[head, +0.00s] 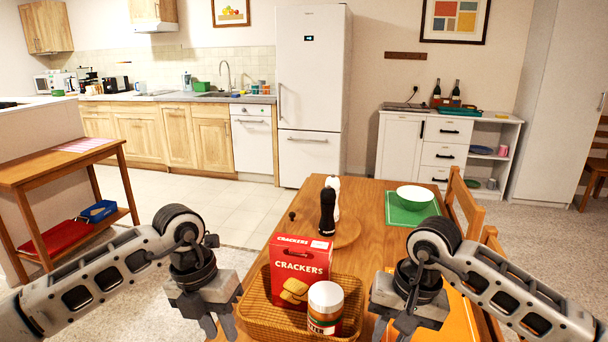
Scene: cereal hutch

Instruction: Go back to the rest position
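My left gripper (218,326) hangs pointing down at the left edge of the wooden table (376,252), to the left of the wicker basket. Its fingers are apart, with nothing between them. My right gripper (393,328) points down over the table, to the right of the basket. Its fingers also look apart and empty, with the tips near the bottom edge of the view. Both arms are bent and come in from the lower corners.
A wicker basket (256,318) holds a red crackers box (301,262) and a white-lidded jar (325,302) between my grippers. Behind stand a dark mill (327,213) on a round board, and a white bowl (414,196) on a green mat. Chairs (466,205) line the table's right side.

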